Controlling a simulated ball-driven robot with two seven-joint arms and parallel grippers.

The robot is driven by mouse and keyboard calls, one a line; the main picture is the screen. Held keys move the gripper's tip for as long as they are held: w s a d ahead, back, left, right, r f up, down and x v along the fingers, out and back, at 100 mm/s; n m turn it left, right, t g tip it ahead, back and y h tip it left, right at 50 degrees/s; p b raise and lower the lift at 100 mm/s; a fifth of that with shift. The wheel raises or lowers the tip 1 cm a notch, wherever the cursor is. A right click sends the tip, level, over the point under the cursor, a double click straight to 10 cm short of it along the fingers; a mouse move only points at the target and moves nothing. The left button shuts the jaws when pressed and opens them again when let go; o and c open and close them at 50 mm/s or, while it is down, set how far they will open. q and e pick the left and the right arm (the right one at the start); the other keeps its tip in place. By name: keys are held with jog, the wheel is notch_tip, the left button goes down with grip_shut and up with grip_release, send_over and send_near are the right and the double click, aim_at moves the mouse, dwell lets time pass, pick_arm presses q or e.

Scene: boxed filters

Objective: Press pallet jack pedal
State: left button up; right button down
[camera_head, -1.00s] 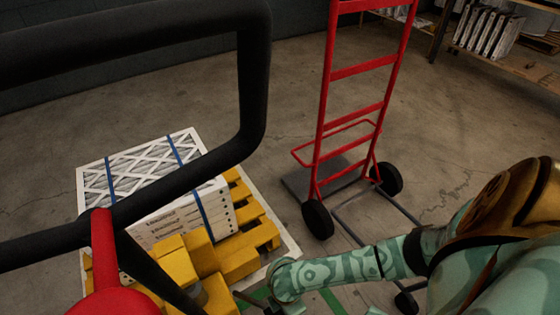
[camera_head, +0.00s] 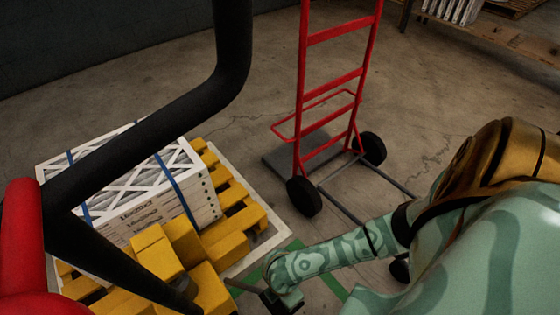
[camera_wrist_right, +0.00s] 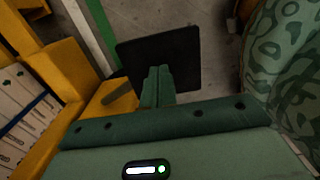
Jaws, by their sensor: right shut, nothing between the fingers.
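The yellow pallet jack (camera_head: 185,243) is at lower left in the head view, with its black handle (camera_head: 225,60) across the upper left. In the wrist view a flat black plate (camera_wrist_right: 185,58), apparently the pedal, lies just beyond my right gripper's fingertips (camera_wrist_right: 158,72). The green fingers are shut together with nothing between them and overlap the plate's near edge in the picture. I cannot tell whether they touch it. In the head view my right arm (camera_head: 330,255) reaches in from the right, its hand low beside the jack. My left gripper is not in view.
A red hand truck (camera_head: 335,75) with black wheels stands behind my right forearm. A shelf (camera_head: 500,40) is at the upper right. Open concrete floor lies between.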

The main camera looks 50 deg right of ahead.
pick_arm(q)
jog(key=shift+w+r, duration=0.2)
pick_arm(e)
jog(key=shift+f, duration=0.1)
